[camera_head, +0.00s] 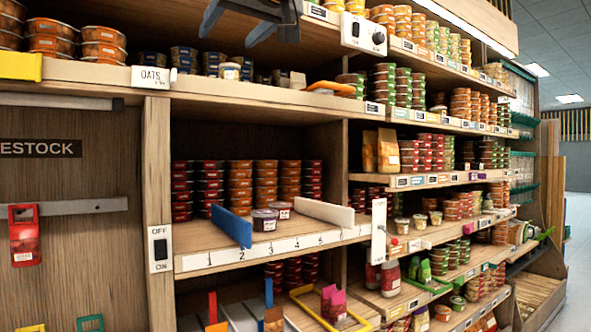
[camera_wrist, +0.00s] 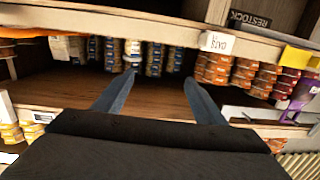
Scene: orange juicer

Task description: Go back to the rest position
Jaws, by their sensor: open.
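My gripper (camera_head: 235,28) is at the top of the head view, in front of the upper shelf and above the middle bay. Only its dark lower part shows there. In the wrist view its two blue-grey fingers (camera_wrist: 159,76) are spread apart with nothing between them. Beyond the fingers is a wooden shelf with stacked tubs. No juicer shows in either view.
The upper shelf board (camera_head: 250,94) carries an OATS label (camera_head: 152,77) and stacked tubs. A numbered shelf (camera_head: 270,246) below has a blue divider (camera_head: 231,227) and a white divider (camera_head: 324,212). Stocked shelves continue right; aisle floor (camera_head: 577,240) is clear at far right.

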